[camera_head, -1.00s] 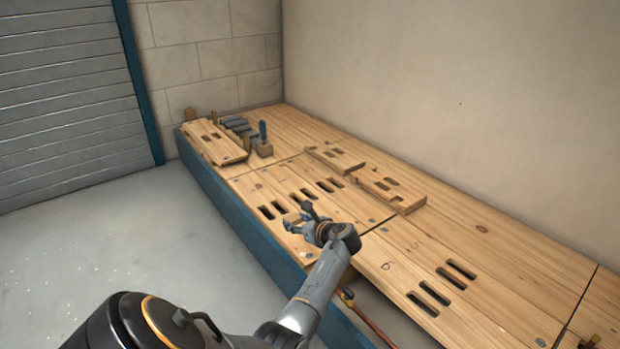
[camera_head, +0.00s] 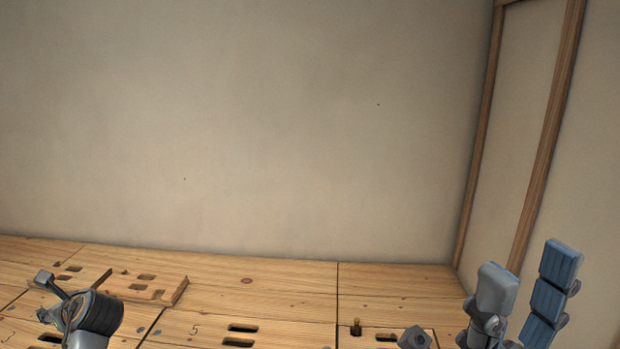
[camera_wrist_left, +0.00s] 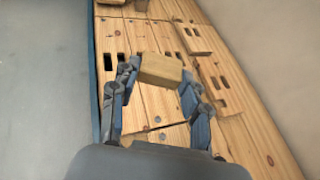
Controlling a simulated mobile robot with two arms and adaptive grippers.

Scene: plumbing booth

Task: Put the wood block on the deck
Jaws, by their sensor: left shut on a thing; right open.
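The wood block (camera_wrist_left: 161,70) is a small tan block between the fingertips of my left gripper (camera_wrist_left: 158,78) in the left wrist view. That gripper is shut on it, above the slotted plank deck (camera_wrist_left: 158,112). I cannot tell whether the block touches the deck. In the head view my left gripper (camera_head: 68,300) is at the lower left over the deck (camera_head: 285,298), and the block cannot be made out. My right gripper (camera_head: 515,297) is at the lower right, open, with its fingers pointing up and nothing seen between them.
Raised slotted boards (camera_head: 148,285) lie on the deck at the left. A plain wall (camera_head: 250,130) rises behind the deck, with wooden posts (camera_head: 545,130) at the right. The middle of the deck is clear.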

